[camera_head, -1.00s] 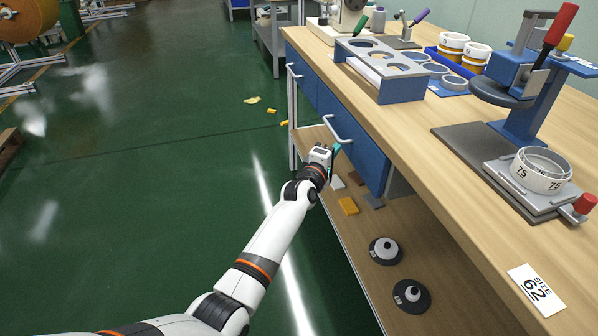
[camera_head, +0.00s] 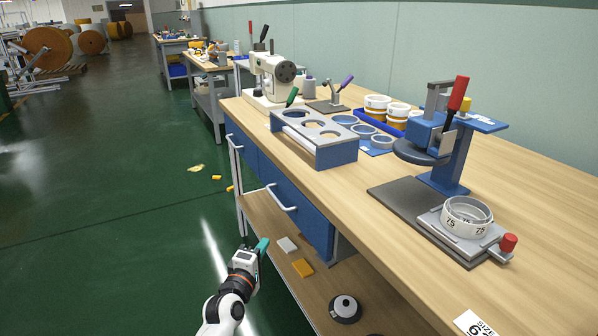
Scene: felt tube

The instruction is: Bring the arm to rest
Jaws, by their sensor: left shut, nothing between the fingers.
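My left arm comes in from the bottom and ends in my left gripper (camera_head: 262,246), which has teal fingertips. The gripper is shut and empty. It is beside the front of the workbench (camera_head: 540,215), below the drawer handle and near the edge of the lower shelf (camera_head: 300,240). It appears apart from the drawer (camera_head: 306,217). My right gripper is not in view.
The shelf holds an orange block (camera_head: 302,267) and a black disc (camera_head: 345,309). Green floor (camera_head: 110,240) lies open to the left.

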